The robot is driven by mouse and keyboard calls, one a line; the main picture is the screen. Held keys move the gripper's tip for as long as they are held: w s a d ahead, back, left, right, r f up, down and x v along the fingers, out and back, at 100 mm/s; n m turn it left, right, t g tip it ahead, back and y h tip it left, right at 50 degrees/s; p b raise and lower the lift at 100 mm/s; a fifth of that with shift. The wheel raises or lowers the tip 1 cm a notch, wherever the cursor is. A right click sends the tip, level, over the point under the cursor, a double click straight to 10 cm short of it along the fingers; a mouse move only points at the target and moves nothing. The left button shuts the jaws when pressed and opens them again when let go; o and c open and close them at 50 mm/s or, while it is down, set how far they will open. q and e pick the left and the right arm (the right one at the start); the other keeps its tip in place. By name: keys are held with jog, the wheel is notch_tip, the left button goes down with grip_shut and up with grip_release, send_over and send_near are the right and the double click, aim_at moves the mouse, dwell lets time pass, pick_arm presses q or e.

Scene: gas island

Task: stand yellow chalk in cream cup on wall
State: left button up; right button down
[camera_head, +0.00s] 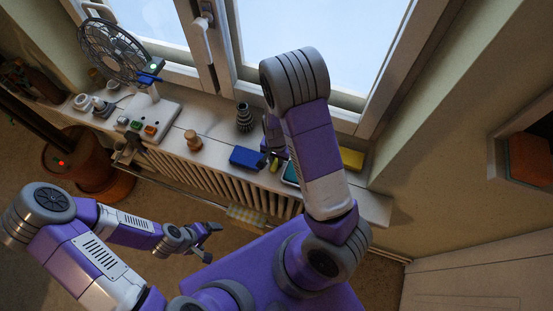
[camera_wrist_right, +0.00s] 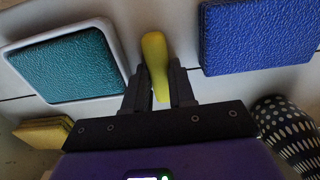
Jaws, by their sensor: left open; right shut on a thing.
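The yellow chalk (camera_wrist_right: 154,48) stands out lengthwise between the fingers of my right gripper (camera_wrist_right: 159,82), which is shut on it. In the head view the chalk (camera_head: 274,166) shows small over the windowsill, just right of the blue block, and my right arm partly covers the area. Whether its far end touches the sill is unclear. My left gripper (camera_head: 207,238) is open and empty, low in front of the radiator and away from the sill. I cannot pick out a cream cup on the wall with certainty in either view.
A blue block (camera_wrist_right: 258,38) and a teal pad in a white tray (camera_wrist_right: 112,35) flank the chalk. A yellow block (camera_head: 351,158), a dark patterned vase (camera_head: 244,118), a wooden knob (camera_head: 193,141), a socket block (camera_head: 165,112) and a fan (camera_head: 112,55) line the sill.

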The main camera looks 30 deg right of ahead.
aim_at(276, 160)
notch_tip(276, 160, up, 10)
jog(key=p, duration=0.2)
jog(key=shift+p, duration=0.4)
